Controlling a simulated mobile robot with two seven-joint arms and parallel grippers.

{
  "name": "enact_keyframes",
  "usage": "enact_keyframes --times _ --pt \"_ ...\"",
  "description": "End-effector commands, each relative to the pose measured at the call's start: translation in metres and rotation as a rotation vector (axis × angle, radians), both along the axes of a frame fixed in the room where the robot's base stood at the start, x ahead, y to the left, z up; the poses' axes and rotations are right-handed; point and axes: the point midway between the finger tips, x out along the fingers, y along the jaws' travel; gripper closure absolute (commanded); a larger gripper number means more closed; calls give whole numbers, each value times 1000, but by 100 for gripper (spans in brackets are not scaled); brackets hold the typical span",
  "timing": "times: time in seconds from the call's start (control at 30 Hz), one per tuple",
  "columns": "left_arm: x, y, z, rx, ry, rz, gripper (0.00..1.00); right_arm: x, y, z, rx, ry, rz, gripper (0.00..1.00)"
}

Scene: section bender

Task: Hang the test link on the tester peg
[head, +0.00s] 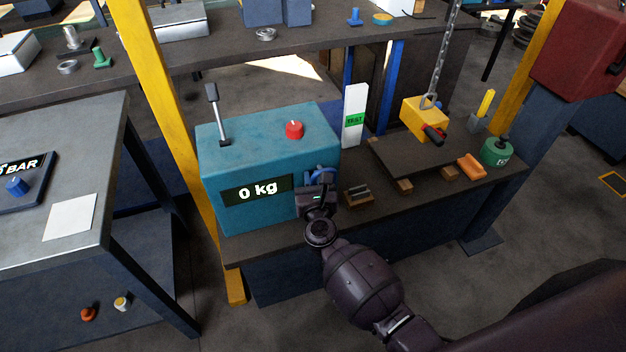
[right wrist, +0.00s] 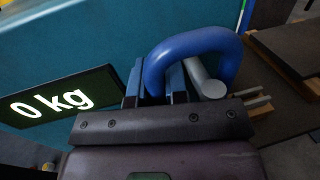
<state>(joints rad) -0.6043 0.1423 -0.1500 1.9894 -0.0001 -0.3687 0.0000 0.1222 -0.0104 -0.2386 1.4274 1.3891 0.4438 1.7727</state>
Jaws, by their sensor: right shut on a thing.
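The teal tester (head: 240,155) stands on the bench, with a display that reads 0 kg. The blue test link (head: 322,173) is at its right front corner, partly hidden by my right gripper (head: 318,188). In the right wrist view my right gripper (right wrist: 163,88) is shut on one side of the link (right wrist: 205,38). The link's loop arches over the grey tester peg (right wrist: 205,80), whose round end shows inside the loop. I cannot tell whether the link touches the peg. My left gripper is not in view.
A red knob (head: 294,130) and a black-handled lever (head: 216,112) are on top of the tester. A wooden block (head: 358,195) lies just right of my gripper. A yellow hoist block (head: 424,118) hangs over a dark plate (head: 410,157). A yellow post (head: 160,90) stands left.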

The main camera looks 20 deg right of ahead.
Motion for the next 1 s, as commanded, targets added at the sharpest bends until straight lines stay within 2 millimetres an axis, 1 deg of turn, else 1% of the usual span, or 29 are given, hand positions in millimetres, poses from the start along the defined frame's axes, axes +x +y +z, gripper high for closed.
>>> enact_keyframes --times 0.03,0.13,0.17,0.2,0.27,0.43,0.57,0.6,0.67,0.83,1.0 --pt "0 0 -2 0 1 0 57 5 -6 -5 4 8 0 100" --pt "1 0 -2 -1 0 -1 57 5 -6 -5 4 8 0 100" --pt "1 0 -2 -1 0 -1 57 5 -6 -5 4 8 0 83" --pt "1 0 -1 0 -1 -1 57 5 -6 -5 4 8 0 77" --pt "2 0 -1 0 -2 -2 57 5 -6 -5 4 8 0 68" --pt "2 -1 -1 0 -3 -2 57 1 -6 -6 6 10 0 66" --pt "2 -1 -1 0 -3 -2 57 -10 -3 -7 6 10 0 65" --pt "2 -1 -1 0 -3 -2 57 -16 -3 -7 7 10 -1 60" --pt "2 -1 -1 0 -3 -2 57 -26 -2 -8 5 11 -4 56" --pt "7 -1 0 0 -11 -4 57 -57 4 -5 1 5 -4 56" --pt "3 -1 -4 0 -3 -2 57 -84 11 -1 0 -4 -2 56"
